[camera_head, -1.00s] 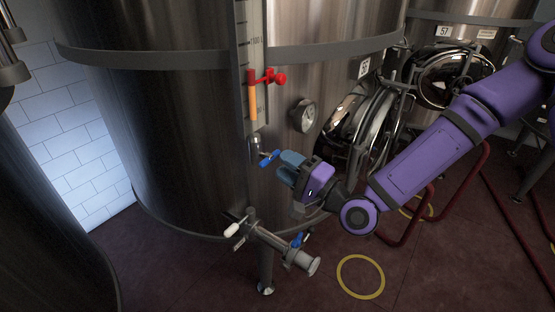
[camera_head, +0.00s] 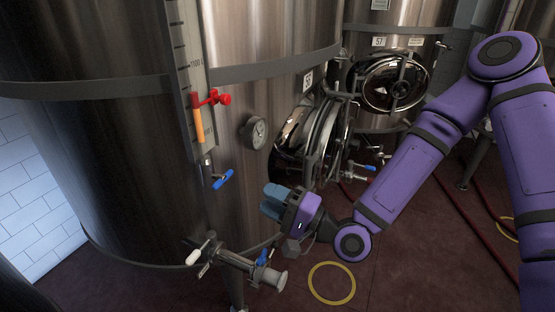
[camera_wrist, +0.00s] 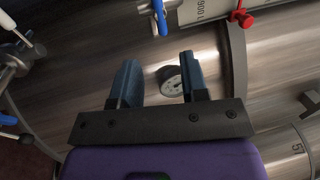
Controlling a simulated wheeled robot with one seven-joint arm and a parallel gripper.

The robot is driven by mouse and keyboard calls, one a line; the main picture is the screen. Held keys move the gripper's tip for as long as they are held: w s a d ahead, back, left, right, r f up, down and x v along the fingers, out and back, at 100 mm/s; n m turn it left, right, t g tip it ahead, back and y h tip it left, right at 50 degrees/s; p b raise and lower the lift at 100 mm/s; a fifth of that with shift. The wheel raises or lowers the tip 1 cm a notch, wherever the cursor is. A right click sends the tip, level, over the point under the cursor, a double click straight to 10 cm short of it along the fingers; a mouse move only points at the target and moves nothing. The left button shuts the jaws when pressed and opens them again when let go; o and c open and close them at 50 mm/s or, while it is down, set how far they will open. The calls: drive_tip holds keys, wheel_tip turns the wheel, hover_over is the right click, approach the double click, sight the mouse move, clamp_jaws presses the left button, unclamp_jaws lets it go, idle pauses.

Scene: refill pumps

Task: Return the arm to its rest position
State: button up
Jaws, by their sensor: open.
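My gripper (camera_head: 271,201) is at the end of my purple arm, in front of the large steel tank (camera_head: 120,150). Its blue fingers are apart and empty in the wrist view (camera_wrist: 156,80). The blue-handled valve (camera_head: 222,180) under the sight gauge is up and to the left of the gripper, apart from it. The round dial (camera_head: 255,133) on the tank is above the gripper and shows between the fingers in the wrist view (camera_wrist: 172,80). The outlet valve (camera_head: 236,262) with its white handle is below and to the left.
The sight gauge with a red valve (camera_head: 212,98) runs up the tank. Round hatches (camera_head: 392,82) stand behind my forearm. A yellow ring (camera_head: 332,283) lies on the dark red floor, which is fairly open at lower right. Red hoses (camera_head: 485,215) run at the right.

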drive_tip(key=w+d+f+n+g+h, duration=0.25)
drive_tip(key=w+d+n+h, duration=0.25)
drive_tip(key=d+n+h, duration=0.3)
drive_tip(key=d+r+t+h, duration=0.2)
drive_tip(key=d+r+h, duration=0.5)
drive_tip(key=d, duration=0.5)
drive_tip(key=s+d+r+m+g+h, duration=0.1)
drive_tip(key=s+d+r, duration=0.6)
drive_tip(key=s, duration=0.3)
drive_tip(key=s+d+r+m+g+h, duration=0.1)
drive_tip(key=s+d+r+m+h, duration=0.1)
drive_tip(key=s+d+r, duration=0.5)
drive_tip(key=s+r, duration=0.3)
drive_tip(key=shift+h, duration=0.3)
drive_tip(key=shift+s, duration=0.1)
